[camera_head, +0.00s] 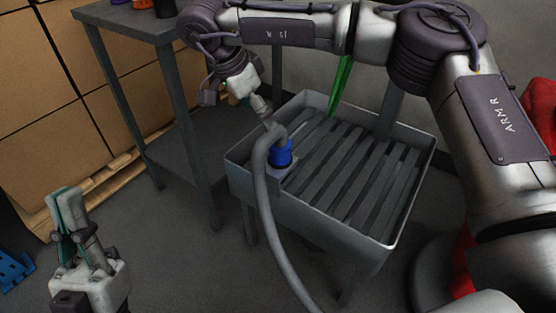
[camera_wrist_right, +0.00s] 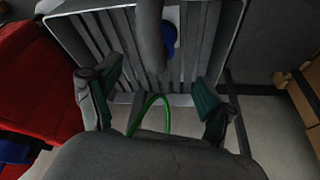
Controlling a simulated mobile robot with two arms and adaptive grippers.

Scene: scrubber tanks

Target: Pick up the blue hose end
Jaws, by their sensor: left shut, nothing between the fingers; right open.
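The blue hose end (camera_head: 281,153) is a blue collar on a thick grey hose (camera_head: 264,190). It sits in a grey holder at the left corner of the slatted tray (camera_head: 372,252). In the right wrist view the blue end (camera_wrist_right: 169,38) is partly hidden behind the grey hose (camera_wrist_right: 150,35). My right gripper (camera_head: 262,108) is just above and left of the hose's bend; its open fingers (camera_wrist_right: 155,95) stand either side of the hose in the right wrist view, and contact cannot be told. My left gripper (camera_head: 68,213) is shut and empty at lower left, away from the tray.
A grey table (camera_head: 125,22) with a lower shelf stands left of the tray. Cardboard boxes (camera_head: 50,90) on a wooden pallet are at far left. A green strip (camera_head: 341,82) hangs by my right arm, and a red object (camera_head: 540,110) is at right.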

